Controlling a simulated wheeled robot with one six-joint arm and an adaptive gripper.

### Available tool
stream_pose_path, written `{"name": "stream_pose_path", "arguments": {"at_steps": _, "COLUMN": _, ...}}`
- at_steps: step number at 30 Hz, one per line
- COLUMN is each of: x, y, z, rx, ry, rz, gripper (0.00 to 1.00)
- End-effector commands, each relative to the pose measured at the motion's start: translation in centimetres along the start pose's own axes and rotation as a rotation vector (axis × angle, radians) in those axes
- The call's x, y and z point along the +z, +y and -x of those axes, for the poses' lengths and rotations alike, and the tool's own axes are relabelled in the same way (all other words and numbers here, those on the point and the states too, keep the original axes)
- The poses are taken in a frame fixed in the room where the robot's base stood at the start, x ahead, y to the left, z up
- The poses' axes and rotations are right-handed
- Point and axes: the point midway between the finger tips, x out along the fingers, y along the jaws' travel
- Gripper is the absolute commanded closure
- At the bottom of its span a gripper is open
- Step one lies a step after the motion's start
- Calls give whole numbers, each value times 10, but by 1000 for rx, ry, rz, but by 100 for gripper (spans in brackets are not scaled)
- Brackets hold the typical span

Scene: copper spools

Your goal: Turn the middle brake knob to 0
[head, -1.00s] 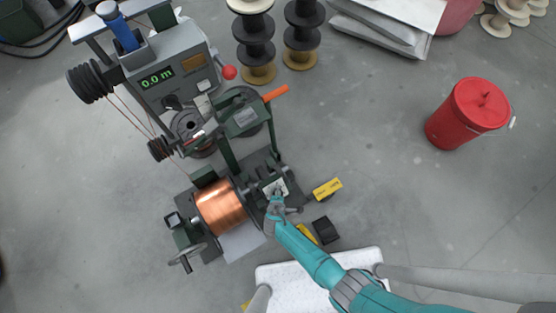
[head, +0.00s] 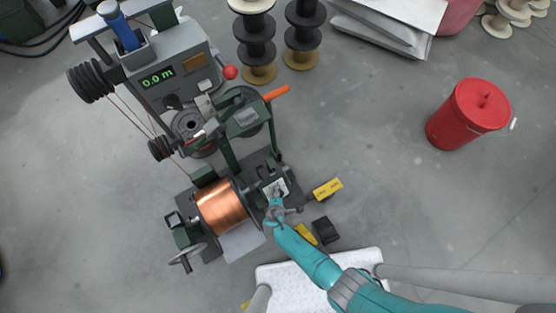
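The winding machine stands left of centre, with a large copper spool (head: 222,206) at its lower end. A small pale plate (head: 276,188) with dark knob-like parts sits right of the spool on the machine's base. My gripper (head: 275,200) is at the lower edge of this plate, at the end of my teal arm. Its fingers are too small to show whether they are open or shut. I cannot pick out the middle brake knob or read its setting; the gripper partly covers this area.
A display on the grey box (head: 158,77) reads 0.0 m. An orange lever (head: 276,93) sticks out above the plate. A yellow block (head: 327,190) and a black block (head: 326,230) lie right of my gripper. A red bucket (head: 468,115) stands on open floor at right.

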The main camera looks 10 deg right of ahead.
Motion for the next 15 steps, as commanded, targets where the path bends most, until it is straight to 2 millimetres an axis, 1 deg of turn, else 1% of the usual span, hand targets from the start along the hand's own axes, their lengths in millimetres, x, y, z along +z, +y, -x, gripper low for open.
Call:
{"name": "stream_pose_path", "arguments": {"at_steps": 10, "x": 0, "y": 1, "z": 0, "rx": 2, "ry": -1, "rz": -1, "gripper": 29}}
{"name": "stream_pose_path", "arguments": {"at_steps": 15, "x": 0, "y": 1, "z": 9, "rx": 4, "ry": -1, "rz": -1, "gripper": 29}}
